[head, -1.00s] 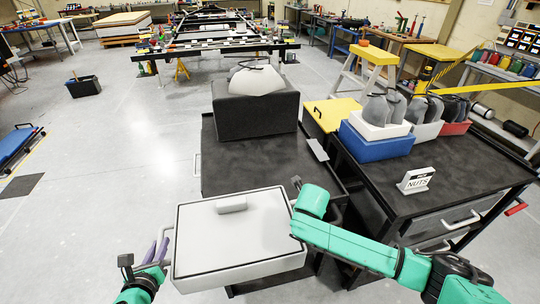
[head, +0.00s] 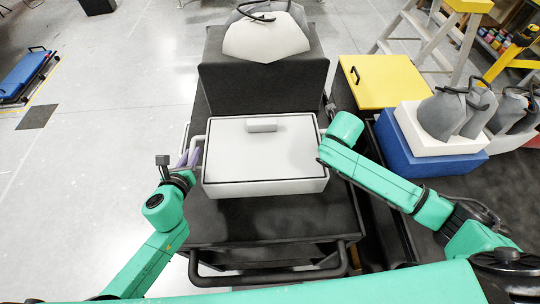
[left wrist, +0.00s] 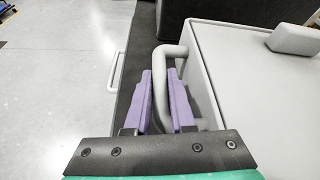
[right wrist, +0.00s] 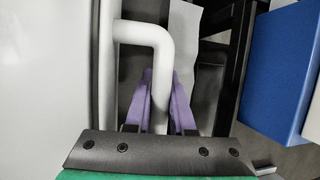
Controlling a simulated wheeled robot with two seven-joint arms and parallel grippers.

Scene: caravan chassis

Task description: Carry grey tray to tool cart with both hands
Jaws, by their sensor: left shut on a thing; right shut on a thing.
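The grey tray (head: 264,186), a lidded box with a small block on top, is level over the dark top of the tool cart (head: 270,222). I cannot tell whether it touches the cart. My left gripper (head: 190,160) is at the tray's left side; in the left wrist view its purple fingers (left wrist: 168,88) are shut around the left handle (left wrist: 161,95). My right gripper is hidden behind my right arm in the head view; in the right wrist view its purple fingers (right wrist: 162,95) are shut around the right handle (right wrist: 162,75).
A dark grey block (head: 263,92) with a pale rounded object stands on the cart behind the tray.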

